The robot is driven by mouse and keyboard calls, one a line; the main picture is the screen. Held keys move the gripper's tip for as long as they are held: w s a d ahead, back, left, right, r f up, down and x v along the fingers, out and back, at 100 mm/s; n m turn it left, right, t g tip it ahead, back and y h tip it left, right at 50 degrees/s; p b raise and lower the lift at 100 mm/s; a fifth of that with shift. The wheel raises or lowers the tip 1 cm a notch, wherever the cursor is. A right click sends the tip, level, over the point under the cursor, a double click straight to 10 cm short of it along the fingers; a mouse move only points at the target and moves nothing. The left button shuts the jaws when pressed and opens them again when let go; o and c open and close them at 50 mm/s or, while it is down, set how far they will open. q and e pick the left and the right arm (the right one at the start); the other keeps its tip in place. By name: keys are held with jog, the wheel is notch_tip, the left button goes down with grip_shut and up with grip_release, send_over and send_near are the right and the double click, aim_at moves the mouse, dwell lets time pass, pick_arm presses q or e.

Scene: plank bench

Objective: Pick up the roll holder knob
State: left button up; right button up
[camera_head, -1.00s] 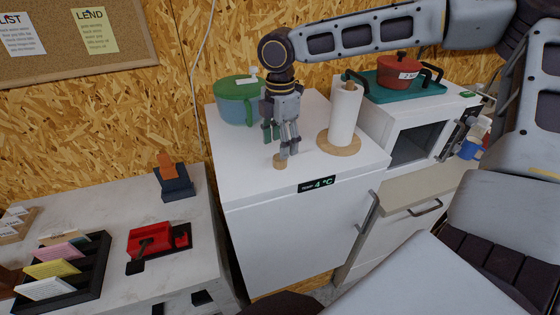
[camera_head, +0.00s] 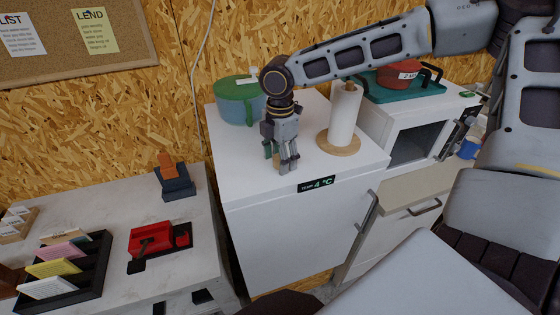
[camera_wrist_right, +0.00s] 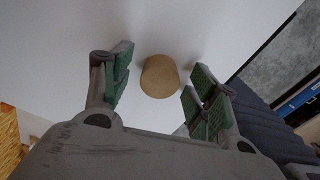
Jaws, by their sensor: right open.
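The roll holder knob is a short tan wooden cylinder (camera_wrist_right: 160,76) on the white top of the fridge. In the right wrist view it lies between my two green-padded fingers, with a gap on both sides. My right gripper (camera_head: 283,166) points down over the knob, open and empty; it also shows in the right wrist view (camera_wrist_right: 164,88). In the head view the fingers largely hide the knob. The roll holder (camera_head: 339,149) has a round wooden base and carries a white paper roll (camera_head: 344,115). My left gripper is not in view.
A green-lidded pot (camera_head: 238,105) stands just behind my right gripper on the fridge top (camera_head: 240,165). The roll holder is close on the right. A microwave (camera_head: 413,146) carries a teal tray (camera_head: 378,92) and a red pot (camera_head: 400,74). The fridge's front left top is clear.

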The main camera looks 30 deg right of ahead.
jog(key=shift+c, duration=0.3)
jog(key=c, duration=0.9)
jog(key=shift+r, duration=0.1)
jog(key=shift+c, duration=0.2)
notch_tip(320, 180, up, 18)
dwell(0.5)
